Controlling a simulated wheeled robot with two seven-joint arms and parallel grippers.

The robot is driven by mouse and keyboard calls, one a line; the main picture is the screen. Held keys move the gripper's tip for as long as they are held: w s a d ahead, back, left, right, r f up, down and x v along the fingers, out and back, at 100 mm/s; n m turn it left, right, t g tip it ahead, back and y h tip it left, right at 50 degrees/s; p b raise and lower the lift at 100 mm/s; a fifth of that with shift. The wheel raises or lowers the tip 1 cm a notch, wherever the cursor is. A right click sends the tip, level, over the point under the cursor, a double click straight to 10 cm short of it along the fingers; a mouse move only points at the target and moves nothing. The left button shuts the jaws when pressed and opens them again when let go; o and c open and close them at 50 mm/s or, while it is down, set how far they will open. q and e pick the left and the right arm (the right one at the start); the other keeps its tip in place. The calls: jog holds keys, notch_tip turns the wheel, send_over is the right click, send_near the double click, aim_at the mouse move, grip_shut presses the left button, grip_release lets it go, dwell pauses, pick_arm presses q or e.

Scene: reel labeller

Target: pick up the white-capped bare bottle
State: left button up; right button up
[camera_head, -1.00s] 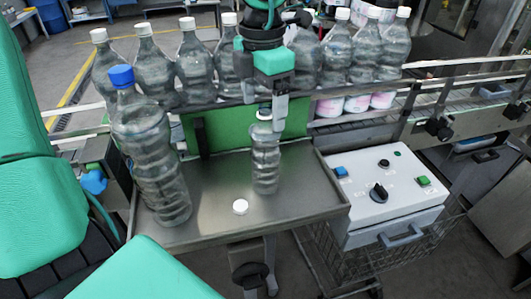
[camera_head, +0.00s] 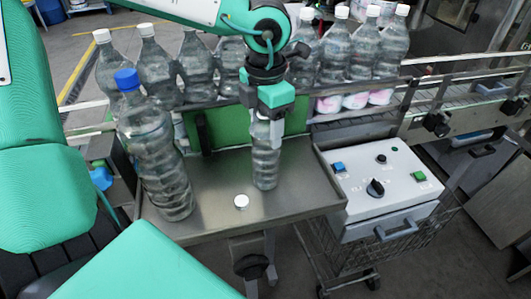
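A small clear ribbed bottle without a label (camera_head: 265,165) stands upright on the metal tray (camera_head: 215,220). Its top and cap are hidden behind my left gripper (camera_head: 272,128). My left gripper points down at the bottle's neck, with one finger in front of its right side. Whether the fingers touch the neck or are closed on it cannot be told. A larger clear bottle with a blue cap (camera_head: 158,160) stands slightly tilted at the tray's left. My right gripper is not in view.
A loose white cap (camera_head: 241,201) lies on the tray in front of the small bottle. Several large white-capped bottles (camera_head: 335,50) line the conveyor (camera_head: 455,85) behind. A control box (camera_head: 385,185) stands to the right. A green panel (camera_head: 222,130) backs the tray.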

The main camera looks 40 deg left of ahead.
pick_arm(q)
jog(key=c, duration=1.1)
jog(key=shift+r, duration=0.15)
